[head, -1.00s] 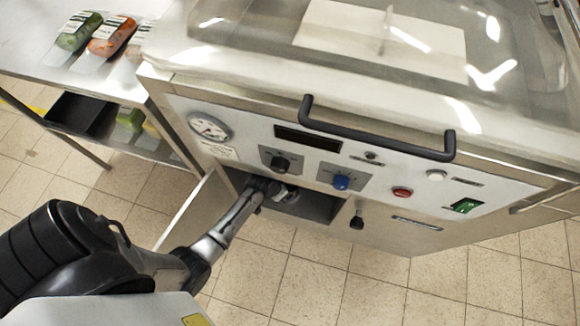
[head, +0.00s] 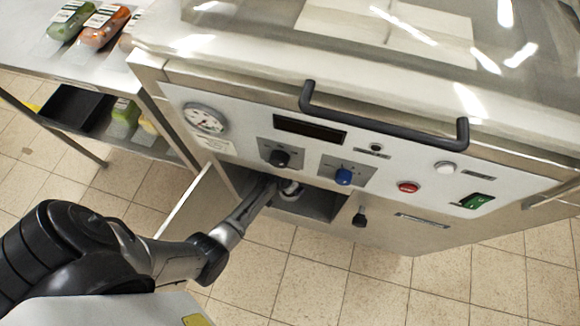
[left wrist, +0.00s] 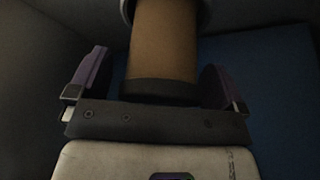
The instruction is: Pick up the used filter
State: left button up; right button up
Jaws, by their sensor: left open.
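The used filter (left wrist: 163,42) is a brown cylinder with a dark end cap, seen in the left wrist view, its far end running up into a pale fitting at the top edge. My left gripper (left wrist: 158,80) is open, with one purple-edged finger on each side of the filter. Gaps show between the fingers and the filter. In the head view my left arm reaches into the open compartment (head: 318,203) low on the machine's front. A small whitish part (head: 291,190) shows there beside the gripper, which is largely hidden. My right gripper is in neither view.
The machine (head: 400,185) has a gauge, knobs and buttons above the compartment, and a dark lid handle (head: 385,124). The compartment door (head: 187,215) stands open at the left. A table (head: 100,72) with packed jars or packages stands at the left.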

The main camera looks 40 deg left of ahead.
pick_arm(q)
jog(key=shift+c, duration=0.5)
jog(key=c, duration=1)
jog(key=shift+r, duration=0.1)
